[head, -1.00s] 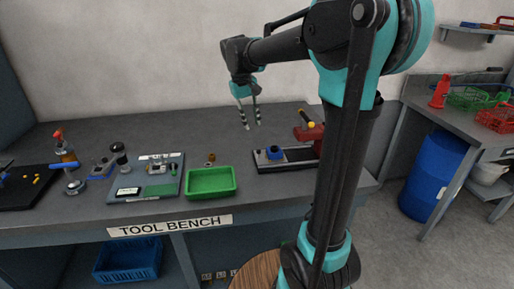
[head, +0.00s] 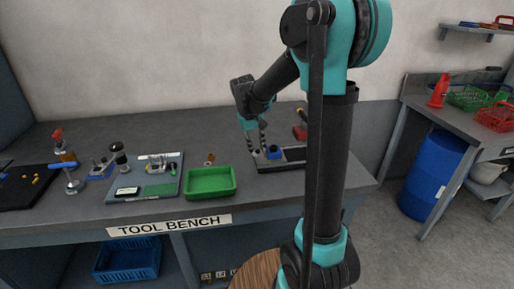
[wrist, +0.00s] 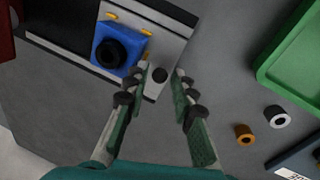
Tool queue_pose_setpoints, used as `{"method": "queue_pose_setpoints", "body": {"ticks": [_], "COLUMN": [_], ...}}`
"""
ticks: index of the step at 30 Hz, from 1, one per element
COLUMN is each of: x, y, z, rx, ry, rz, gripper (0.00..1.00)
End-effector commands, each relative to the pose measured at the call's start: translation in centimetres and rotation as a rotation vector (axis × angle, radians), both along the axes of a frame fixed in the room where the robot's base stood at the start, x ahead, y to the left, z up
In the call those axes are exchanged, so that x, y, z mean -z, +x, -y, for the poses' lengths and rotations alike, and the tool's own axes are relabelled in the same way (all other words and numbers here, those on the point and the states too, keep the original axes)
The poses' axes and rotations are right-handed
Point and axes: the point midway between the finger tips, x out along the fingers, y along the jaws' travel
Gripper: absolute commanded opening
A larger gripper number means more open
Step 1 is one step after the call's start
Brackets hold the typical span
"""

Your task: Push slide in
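A fixture with a long dark base (head: 294,166) lies near the right end of the bench. A blue block (head: 274,152) with a black round socket sits at its left end. In the wrist view the blue block (wrist: 118,47) is beside a light grey plate (wrist: 168,57) with a dark round knob or hole. I cannot tell which part is the slide. My gripper (head: 259,151) is low at the fixture's left end. In the wrist view my gripper (wrist: 163,70) has its fingers apart, nothing held, tips over the plate's near end. Contact is unclear.
A green tray (head: 188,190) stands left of the fixture. A brass ring (wrist: 244,134) and a steel ring (wrist: 276,116) lie on the bench between. A red part (head: 300,133) stands behind the fixture, partly hidden by my arm. Bare bench lies behind the tray.

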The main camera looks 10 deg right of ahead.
Motion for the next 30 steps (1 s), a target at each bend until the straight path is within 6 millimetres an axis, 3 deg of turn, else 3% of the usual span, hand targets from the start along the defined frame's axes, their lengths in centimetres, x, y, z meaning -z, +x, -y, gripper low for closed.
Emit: {"method": "queue_pose_setpoints", "body": {"ticks": [3, 9, 20, 23, 30], "x": [0.0, 0.0, 0.0, 0.0, -0.1], "y": [0.0, 0.0, 0.0, 0.0, 0.0], "z": [0.0, 0.0, 0.1, 1.1, 6.5], "rx": [0.0, 0.0, 0.0, 0.003, 0.007], "ry": [0.0, 0.0, 0.0, 0.0, -0.001], "rz": [0.0, 0.0, 0.0, 0.0, 0.0], "gripper": [0.24, 0.0, 0.0, 0.0, 0.0]}}
